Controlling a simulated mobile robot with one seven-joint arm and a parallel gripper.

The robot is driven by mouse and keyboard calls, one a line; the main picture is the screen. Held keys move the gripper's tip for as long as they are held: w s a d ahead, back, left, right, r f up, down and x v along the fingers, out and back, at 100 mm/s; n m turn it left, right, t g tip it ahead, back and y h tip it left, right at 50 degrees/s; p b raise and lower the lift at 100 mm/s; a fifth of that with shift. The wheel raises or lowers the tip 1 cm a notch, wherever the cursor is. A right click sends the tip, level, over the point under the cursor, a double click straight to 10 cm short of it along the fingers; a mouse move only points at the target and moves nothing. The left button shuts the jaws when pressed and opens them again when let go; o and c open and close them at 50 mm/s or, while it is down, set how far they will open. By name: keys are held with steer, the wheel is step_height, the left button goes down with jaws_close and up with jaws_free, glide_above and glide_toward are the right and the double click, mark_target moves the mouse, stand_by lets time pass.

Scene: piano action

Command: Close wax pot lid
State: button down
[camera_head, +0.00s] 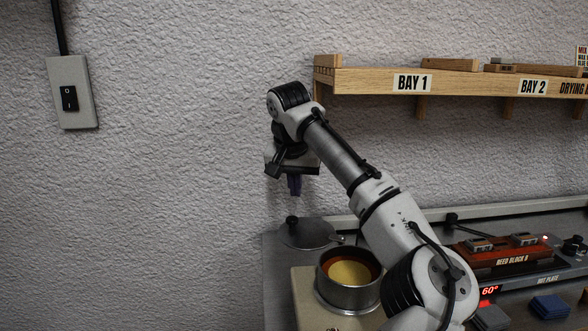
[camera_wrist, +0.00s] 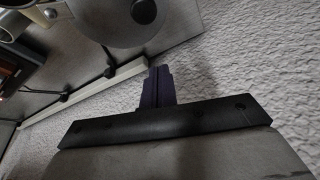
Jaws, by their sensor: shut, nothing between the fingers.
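The wax pot (camera_head: 347,303) is a round metal pot with yellow wax inside an orange-brown inner rim, and its mouth is uncovered. Its grey round lid (camera_head: 312,237) lies flat to the back left of the pot, beside the mouth, with a black knob (camera_head: 292,222) on its left part. In the wrist view the lid (camera_wrist: 105,24) and knob (camera_wrist: 143,11) show at the top, cut by the frame edge. My gripper (camera_head: 295,193) points down above the knob, apart from it. Its dark purple fingers (camera_wrist: 158,75) are shut and empty.
A wooden shelf (camera_head: 360,82) marked BAY 1 and BAY 2 is on the wall to the right of my gripper. A hot plate with a reed block (camera_head: 510,260) stands right of my arm. A wall switch (camera_head: 70,98) is at far left. Blue pads (camera_head: 550,307) lie front right.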

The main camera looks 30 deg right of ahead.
mark_target(312, 228)
steer(key=shift+s+a+f, duration=0.55)
steer(key=shift+f, duration=0.25)
steer(key=shift+s+a+f, duration=0.5)
steer(key=shift+s+f, duration=0.05)
steer(key=shift+f, duration=0.2)
steer(key=shift+p, duration=0.55)
